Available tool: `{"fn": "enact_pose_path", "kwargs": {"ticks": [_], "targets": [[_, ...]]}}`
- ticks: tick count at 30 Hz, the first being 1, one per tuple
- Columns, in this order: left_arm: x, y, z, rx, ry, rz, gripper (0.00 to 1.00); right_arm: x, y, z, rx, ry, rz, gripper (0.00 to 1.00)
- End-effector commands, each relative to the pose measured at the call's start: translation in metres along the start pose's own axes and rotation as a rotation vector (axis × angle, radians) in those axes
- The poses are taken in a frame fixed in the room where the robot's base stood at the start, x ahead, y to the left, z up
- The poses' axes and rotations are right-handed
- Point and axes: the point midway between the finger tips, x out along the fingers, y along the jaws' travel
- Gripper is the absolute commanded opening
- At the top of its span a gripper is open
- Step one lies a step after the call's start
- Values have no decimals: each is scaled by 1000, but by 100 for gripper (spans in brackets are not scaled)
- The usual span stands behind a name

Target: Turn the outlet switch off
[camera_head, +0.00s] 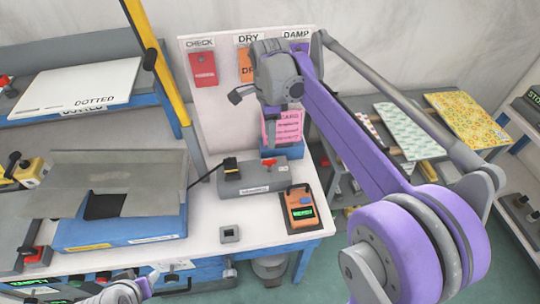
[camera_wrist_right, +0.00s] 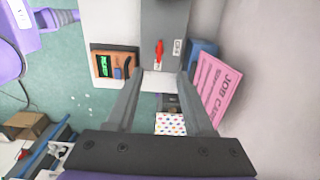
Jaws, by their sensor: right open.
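The outlet is a grey box (camera_head: 252,178) on the white table, with a red switch (camera_head: 268,162) on its top. A black plug (camera_head: 229,165) with a cord sits at its left end. In the right wrist view the grey outlet (camera_wrist_right: 163,20) is at the top and its red switch (camera_wrist_right: 159,52) stands beyond the fingertips. In the head view the right wrist hangs above and behind the outlet. Only a bit of my left arm shows at the bottom edge.
An orange meter (camera_head: 301,210) with a green display lies right of the outlet. A small grey square block (camera_head: 230,234) is in front. A pink job card (camera_head: 287,128) stands behind in a blue holder. A blue box with grey sheets (camera_head: 120,232) is at left.

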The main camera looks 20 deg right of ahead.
Motion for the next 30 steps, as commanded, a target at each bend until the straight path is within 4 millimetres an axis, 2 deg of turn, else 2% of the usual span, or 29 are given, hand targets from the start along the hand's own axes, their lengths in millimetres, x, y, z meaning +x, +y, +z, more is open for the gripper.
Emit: {"fn": "enact_pose_path", "kwargs": {"ticks": [12,16,21,30], "targets": [[4,0,6,0,-6,0,50,73,0,0,2,0,0,52],[5,0,7,0,-7,0,50,91,0,0,2,0,0,52],[6,0,7,0,-7,0,50,103,0,0,1,0,-1,52],[6,0,7,0,-7,0,50,105,0,0,1,0,-1,52]]}}
